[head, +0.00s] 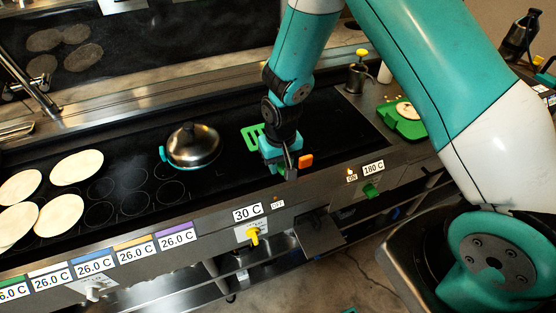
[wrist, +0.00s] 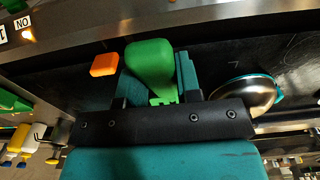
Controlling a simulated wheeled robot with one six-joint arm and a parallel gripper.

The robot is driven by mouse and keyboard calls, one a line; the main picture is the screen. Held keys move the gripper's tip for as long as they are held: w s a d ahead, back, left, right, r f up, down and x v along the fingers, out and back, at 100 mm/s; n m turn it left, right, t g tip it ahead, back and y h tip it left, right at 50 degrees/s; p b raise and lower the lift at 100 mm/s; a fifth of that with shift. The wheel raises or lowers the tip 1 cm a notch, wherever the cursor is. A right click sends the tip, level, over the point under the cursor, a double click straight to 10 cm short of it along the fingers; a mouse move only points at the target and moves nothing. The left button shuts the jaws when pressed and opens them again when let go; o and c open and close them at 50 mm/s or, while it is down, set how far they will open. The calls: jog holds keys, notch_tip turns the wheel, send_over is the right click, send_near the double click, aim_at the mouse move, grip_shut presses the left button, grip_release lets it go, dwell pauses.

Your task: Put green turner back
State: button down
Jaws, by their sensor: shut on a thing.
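The green turner's slotted head (head: 252,136) shows just left of my gripper (head: 283,168) in the head view, over the dark griddle near its front edge. In the wrist view the turner's green handle (wrist: 150,62) lies between the two teal fingers of my gripper (wrist: 155,82). My gripper is shut on this handle. My gripper hides the middle of the turner in the head view. I cannot tell whether the turner touches the griddle.
An orange block-like piece (head: 305,161) is close to the right of my gripper. A domed metal lid (head: 194,146) stands to the left on the griddle (head: 120,210), with several tortillas (head: 77,167) farther left. A green board (head: 398,124) with food is at the right.

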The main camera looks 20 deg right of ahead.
aim_at(280, 188)
jog(key=shift+s+f, duration=0.1)
notch_tip(280, 188, down, 7)
jog(key=b, duration=0.5)
jog(key=shift+b, duration=0.35)
jog(key=c, duration=0.7)
grip_release()
jog(key=shift+c, duration=0.2)
jog(key=r+b, duration=0.1)
jog(key=r, duration=1)
jog(key=r+b, duration=0.1)
jog(key=r, duration=0.5)
jog(key=shift+s+r+b, duration=0.2)
jog(key=shift+s+b, duration=0.1)
jog(key=shift+s, duration=0.05)
